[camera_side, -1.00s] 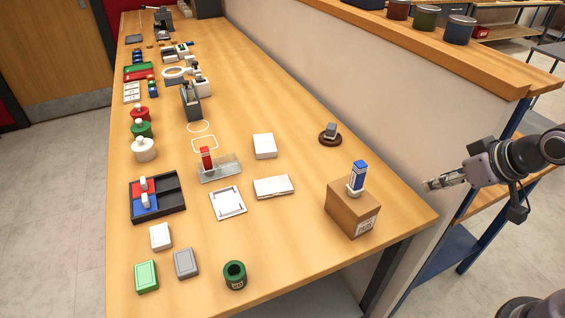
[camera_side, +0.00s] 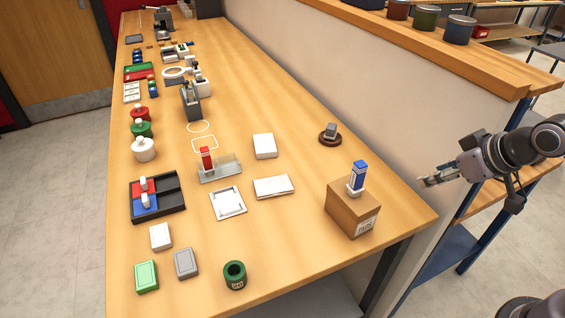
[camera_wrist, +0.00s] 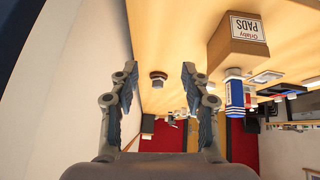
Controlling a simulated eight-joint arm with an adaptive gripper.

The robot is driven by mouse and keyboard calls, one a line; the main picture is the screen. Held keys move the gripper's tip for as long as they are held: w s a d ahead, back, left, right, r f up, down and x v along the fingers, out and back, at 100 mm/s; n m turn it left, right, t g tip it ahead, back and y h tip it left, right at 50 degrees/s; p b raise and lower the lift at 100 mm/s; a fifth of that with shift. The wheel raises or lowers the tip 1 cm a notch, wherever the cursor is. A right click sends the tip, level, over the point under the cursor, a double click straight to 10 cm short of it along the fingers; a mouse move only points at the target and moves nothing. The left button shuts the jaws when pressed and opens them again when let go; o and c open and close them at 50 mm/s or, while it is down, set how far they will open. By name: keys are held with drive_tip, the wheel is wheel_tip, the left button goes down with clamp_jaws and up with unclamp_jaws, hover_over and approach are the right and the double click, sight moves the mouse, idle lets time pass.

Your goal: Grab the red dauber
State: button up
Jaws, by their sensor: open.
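A red dauber (camera_side: 207,157) stands upright in a clear holder (camera_side: 222,172) near the middle of the table. I cannot make it out surely in the wrist view. My gripper (camera_side: 424,181) is at the right, beyond the table's right edge and far from the red dauber. In the wrist view my gripper (camera_wrist: 160,88) has its two fingers wide apart, with nothing between them. A blue and white dauber (camera_side: 359,176) stands on a cardboard box (camera_side: 350,212), between my gripper and the red dauber. It also shows in the wrist view (camera_wrist: 235,95).
A low wall (camera_side: 340,90) runs along the table's right side. A round dark base with a grey knob (camera_side: 330,134) sits near it. The centre back right is clear.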

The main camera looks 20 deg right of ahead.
drive_tip(key=w+a+r+n+t+h, duration=0.1)
drive_tip(key=w+a+r+n, duration=0.15)
drive_tip(key=w+n, duration=0.3)
drive_tip(key=w+a+r+n, duration=0.1)
drive_tip(key=w+a+n, duration=0.2)
drive_tip(key=w+n, duration=0.25)
drive_tip(key=n+t+y, duration=0.1)
drive_tip(key=n+t, duration=0.5)
drive_tip(key=n, duration=1.8)
approach(206, 153)
drive_tip(key=x, duration=1.1)
drive_tip(key=shift+w, duration=0.15)
clamp_jaws()
